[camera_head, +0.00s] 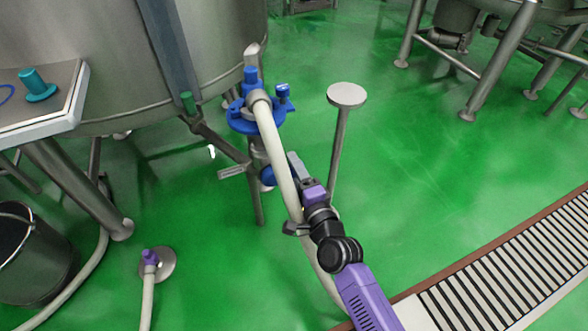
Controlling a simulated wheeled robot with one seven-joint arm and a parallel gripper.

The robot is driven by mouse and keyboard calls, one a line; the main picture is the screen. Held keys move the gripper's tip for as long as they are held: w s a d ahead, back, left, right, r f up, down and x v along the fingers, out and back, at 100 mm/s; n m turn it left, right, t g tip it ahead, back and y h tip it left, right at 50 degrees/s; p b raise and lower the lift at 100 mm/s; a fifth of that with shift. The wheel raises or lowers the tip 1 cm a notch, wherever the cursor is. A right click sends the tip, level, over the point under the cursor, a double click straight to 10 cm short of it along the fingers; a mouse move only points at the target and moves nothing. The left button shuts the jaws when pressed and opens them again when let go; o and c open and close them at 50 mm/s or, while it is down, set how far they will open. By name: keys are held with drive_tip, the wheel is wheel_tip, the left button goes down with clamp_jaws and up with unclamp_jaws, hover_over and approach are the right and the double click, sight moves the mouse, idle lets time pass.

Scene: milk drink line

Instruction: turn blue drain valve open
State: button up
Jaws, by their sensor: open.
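A blue valve body (267,176) shows low under the tank outlet, partly hidden behind the pale hose (272,140). A grey lever-like piece (232,171) sticks out to its left; I cannot tell whether it is the valve's handle. Above them is a blue round fitting (240,119) with blue knobs, where the hose bends over the top. My gripper (290,197) is open, just right of and below the blue valve body, close to the hose. The hose partly hides the fingertips, so I cannot tell whether they touch anything.
The steel tank (215,50) fills the upper left. A round-topped stand (346,95) rises right of the valve. A black bucket (35,255) and a floor fitting with a purple knob (150,257) are at lower left. A floor grate (510,270) is at right; the green floor between is clear.

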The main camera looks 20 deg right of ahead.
clamp_jaws()
idle(0.3)
idle(1.2)
